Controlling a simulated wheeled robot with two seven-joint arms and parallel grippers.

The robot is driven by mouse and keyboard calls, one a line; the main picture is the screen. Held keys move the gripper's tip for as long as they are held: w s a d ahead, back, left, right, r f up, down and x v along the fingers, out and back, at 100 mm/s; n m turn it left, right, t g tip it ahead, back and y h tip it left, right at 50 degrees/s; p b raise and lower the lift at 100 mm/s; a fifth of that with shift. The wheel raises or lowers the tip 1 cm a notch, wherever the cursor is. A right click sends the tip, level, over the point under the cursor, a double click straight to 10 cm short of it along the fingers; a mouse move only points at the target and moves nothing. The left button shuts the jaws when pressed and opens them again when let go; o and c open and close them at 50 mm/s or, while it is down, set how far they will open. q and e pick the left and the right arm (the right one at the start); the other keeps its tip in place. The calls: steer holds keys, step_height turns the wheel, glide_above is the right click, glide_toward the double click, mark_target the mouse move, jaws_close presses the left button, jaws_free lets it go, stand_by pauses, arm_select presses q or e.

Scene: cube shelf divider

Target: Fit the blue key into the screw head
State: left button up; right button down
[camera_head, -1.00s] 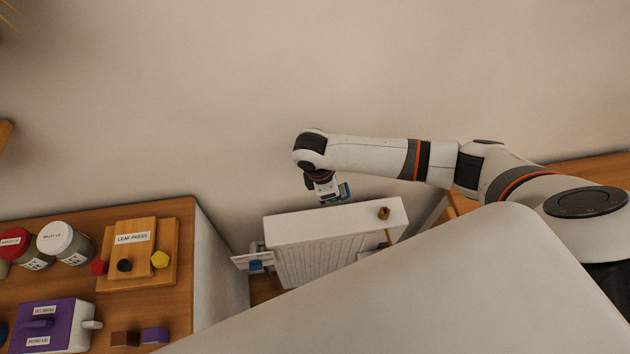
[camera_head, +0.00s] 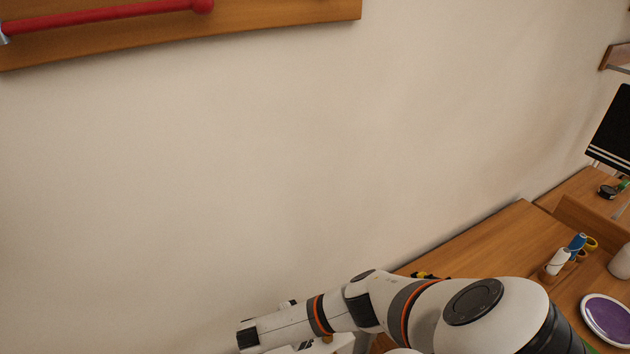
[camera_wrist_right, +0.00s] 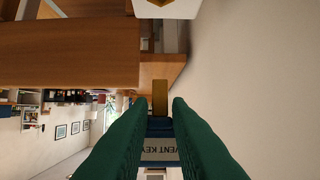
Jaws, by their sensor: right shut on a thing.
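The blue key (camera_wrist_right: 160,130), lettered "VENT KEY", sits between the green fingers of my right gripper (camera_wrist_right: 160,107) in the right wrist view. The gripper is shut on it, and the key's brass shaft (camera_wrist_right: 160,92) points away from the fingers. A brass piece (camera_wrist_right: 157,2), seemingly the screw head, shows at the top edge on a white surface, apart from the shaft. In the head view a small brass spot (camera_head: 327,339) shows at the bottom by the white radiator (camera_head: 345,343), partly behind my right arm. My right gripper is hidden there; my left gripper is not in view.
A wooden counter (camera_head: 500,240) runs along the wall at the right, with spools (camera_head: 558,261) and a purple-topped round dish (camera_head: 608,318). A wooden board with a red bar (camera_head: 110,14) hangs upper left. The wall between is bare.

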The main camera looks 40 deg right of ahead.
steer(key=shift+f+b, duration=0.3)
steer(key=shift+f, duration=0.5)
steer(key=shift+f, duration=0.1)
step_height(320, 180, down, 5)
steer(key=b, duration=0.4)
steer(key=shift+f, duration=0.15)
stand_by(1.0)
steer(key=shift+f+b, duration=1.15)
steer(key=shift+f, duration=0.3)
steer(key=shift+r, duration=0.15)
steer(key=shift+r+p, duration=0.55)
steer(key=shift+p, duration=0.25)
stand_by(1.0)
